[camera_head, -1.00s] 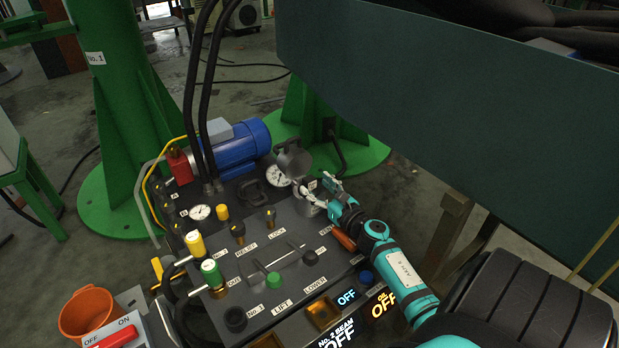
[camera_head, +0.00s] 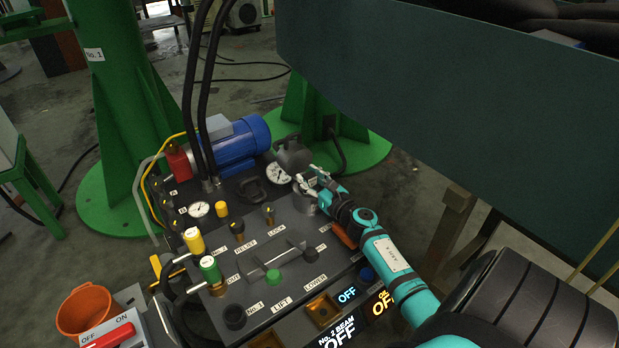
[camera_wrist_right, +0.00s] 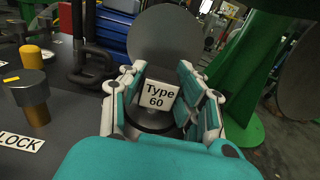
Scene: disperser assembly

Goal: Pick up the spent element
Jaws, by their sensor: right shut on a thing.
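The spent element (camera_wrist_right: 157,95) shows in the right wrist view as a piece with a white label reading "Type 60". My right gripper (camera_wrist_right: 162,84) is shut on it, with one finger on each side of the label. A dark round rim shows below the label. In the head view, my right gripper (camera_head: 315,181) is at the top of the small grey housing (camera_head: 305,203) on the console's back right corner. Its round lid (camera_head: 293,156) stands open behind the fingers. The fingers hide most of the element there. My left gripper is not in view.
The black console (camera_head: 262,290) carries knobs and levers around the housing. A large dark green beam (camera_head: 450,110) hangs over the right side. An orange bucket (camera_head: 85,312) is at lower left.

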